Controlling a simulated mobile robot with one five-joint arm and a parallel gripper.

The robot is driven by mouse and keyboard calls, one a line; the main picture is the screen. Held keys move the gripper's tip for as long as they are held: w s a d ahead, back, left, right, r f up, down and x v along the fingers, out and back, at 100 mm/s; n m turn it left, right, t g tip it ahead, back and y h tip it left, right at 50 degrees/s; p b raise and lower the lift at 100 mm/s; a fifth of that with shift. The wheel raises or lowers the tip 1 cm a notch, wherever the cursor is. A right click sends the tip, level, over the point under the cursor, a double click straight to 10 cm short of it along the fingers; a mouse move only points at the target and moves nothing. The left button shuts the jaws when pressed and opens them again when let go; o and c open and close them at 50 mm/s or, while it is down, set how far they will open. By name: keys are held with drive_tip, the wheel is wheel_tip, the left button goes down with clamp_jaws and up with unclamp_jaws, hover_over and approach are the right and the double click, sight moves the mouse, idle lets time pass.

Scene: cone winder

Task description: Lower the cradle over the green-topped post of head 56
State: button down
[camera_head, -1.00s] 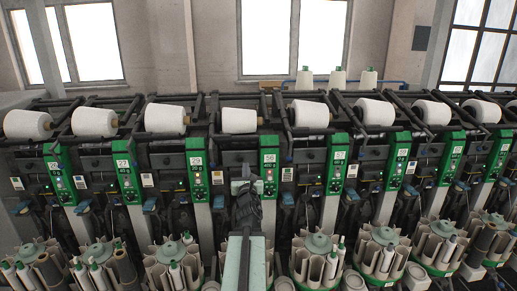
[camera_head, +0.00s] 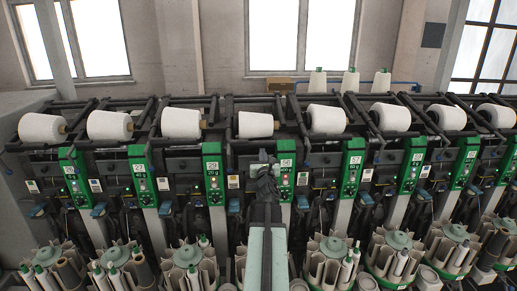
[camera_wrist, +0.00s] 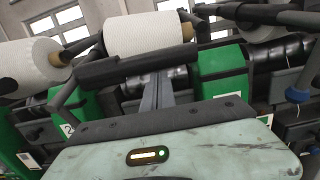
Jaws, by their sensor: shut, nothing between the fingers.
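Head 56's post (camera_head: 286,178) has a green top panel with a white number label and stands near the middle of the head view. A white yarn cone (camera_head: 256,125) lies up and left of it on the dark cradle rail. In the wrist view a white cone (camera_wrist: 147,34) shows behind a dark bar (camera_wrist: 112,68), apparently part of the cradle. My gripper (camera_head: 264,172) is just left of the post's panel. In the wrist view my gripper (camera_wrist: 158,88) is shut and empty, its fingers close to the bar. I cannot tell whether they touch it.
Similar green posts, such as head 29's (camera_head: 212,175) and head 57's (camera_head: 352,170), stand close on both sides. Below are round magazines (camera_head: 330,250) with several tubes. Cones stand upright behind the rail (camera_head: 350,80). Little free room lies between the heads.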

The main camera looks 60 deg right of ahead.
drive_tip(key=shift+w+a, duration=0.2)
